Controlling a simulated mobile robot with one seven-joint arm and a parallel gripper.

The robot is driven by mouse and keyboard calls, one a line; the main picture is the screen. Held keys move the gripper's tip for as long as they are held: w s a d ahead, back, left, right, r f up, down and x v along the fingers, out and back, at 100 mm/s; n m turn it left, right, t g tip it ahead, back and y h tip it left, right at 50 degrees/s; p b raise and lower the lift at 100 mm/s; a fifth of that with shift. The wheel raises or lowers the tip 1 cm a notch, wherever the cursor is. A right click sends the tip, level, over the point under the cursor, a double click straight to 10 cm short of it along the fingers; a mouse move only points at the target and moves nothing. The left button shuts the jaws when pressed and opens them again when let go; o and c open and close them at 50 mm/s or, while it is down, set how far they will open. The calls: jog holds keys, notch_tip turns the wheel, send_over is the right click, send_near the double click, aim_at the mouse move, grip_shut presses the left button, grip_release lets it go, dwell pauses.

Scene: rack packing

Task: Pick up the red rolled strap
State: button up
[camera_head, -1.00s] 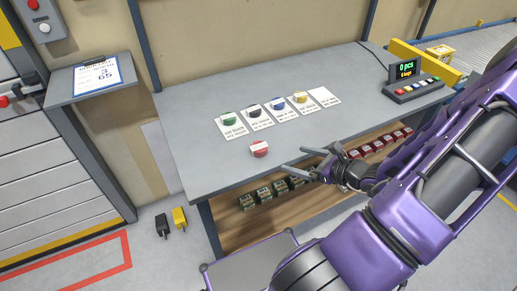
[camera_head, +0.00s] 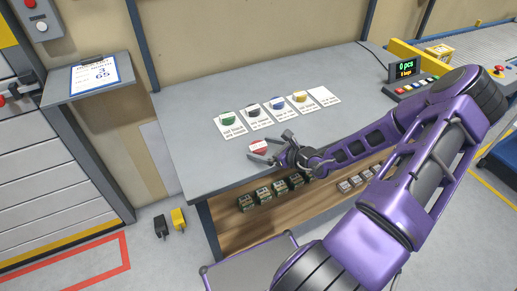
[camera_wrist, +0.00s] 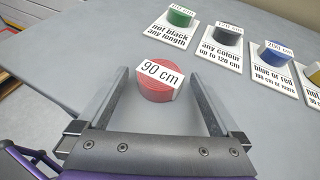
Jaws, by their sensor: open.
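The red rolled strap (camera_head: 258,147) lies on the grey table (camera_head: 185,130) near its front edge, in front of the row of cards. In the wrist view the red rolled strap (camera_wrist: 155,84) carries a white label reading "90 cm". My gripper (camera_head: 269,148) is open, with one finger on each side of the strap. In the wrist view my gripper (camera_wrist: 160,85) shows a gap between each finger and the strap. In the head view the fingers partly hide the strap.
Behind the strap, green (camera_wrist: 180,16), black (camera_wrist: 229,33) and blue (camera_wrist: 276,53) rolls stand on printed cards, with a yellow roll (camera_head: 300,97) further right. A button panel (camera_head: 415,83) stands at the right. Small boxes sit on the shelf below.

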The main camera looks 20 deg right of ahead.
jog(key=shift+w+a+f, duration=0.1)
jog(key=shift+w+f, duration=0.05)
jog(key=shift+w, duration=0.15)
jog(key=c, duration=1.4)
